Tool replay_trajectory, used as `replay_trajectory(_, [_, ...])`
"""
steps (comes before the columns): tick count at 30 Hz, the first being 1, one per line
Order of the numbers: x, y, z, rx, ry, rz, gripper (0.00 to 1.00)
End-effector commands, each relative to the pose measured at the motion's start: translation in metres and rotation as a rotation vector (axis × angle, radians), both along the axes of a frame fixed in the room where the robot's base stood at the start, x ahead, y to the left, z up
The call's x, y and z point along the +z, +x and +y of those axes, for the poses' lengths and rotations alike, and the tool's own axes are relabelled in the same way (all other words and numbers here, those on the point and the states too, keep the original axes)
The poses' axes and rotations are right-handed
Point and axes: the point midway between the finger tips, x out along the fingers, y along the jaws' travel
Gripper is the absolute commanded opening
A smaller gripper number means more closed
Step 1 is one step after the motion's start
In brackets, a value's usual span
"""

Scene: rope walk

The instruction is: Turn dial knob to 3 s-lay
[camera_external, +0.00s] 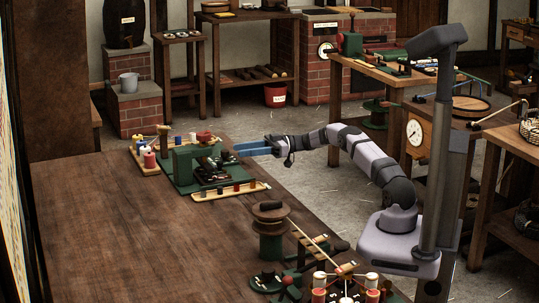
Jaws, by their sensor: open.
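A green machine (182,166) with a green base stands on the long brown table (110,235), near its far right edge. Small dark and pale parts crowd its right side. The dial knob and its markings are too small to tell apart from these parts. My gripper (232,153), with long blue fingers, reaches in level from the right. Its tips are at the machine's right side, beside the dark parts. It is open, and nothing shows between the fingers. I cannot tell whether the tips touch the machine.
A tray of small coloured pieces (231,190) lies in front of the machine. Spools (149,160) stand on a board to its left. A green winch-like stand (270,228) and a wheel of spools (345,285) stand nearer. The table's left part is clear.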

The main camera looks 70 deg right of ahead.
Motion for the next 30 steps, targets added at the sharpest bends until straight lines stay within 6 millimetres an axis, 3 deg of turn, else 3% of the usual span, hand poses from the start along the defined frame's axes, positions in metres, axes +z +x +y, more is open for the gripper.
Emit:
replay_trajectory(11, [0.005,0.0,0.0,0.0,-0.002,-0.001,0.43])
replay_trajectory(14, [0.03,0.0,0.0,0.0,-0.019,-0.02,0.43])
replay_trajectory(17, [0.069,-0.001,0.002,0.001,-0.038,-0.039,0.43])
replay_trajectory(21, [0.083,-0.011,0.01,-0.015,0.034,0.0,0.43])
replay_trajectory(26, [0.075,-0.022,0.017,-0.086,0.147,0.052,0.43])
replay_trajectory(30, [0.043,-0.032,0.019,-0.178,0.191,0.079,0.43])
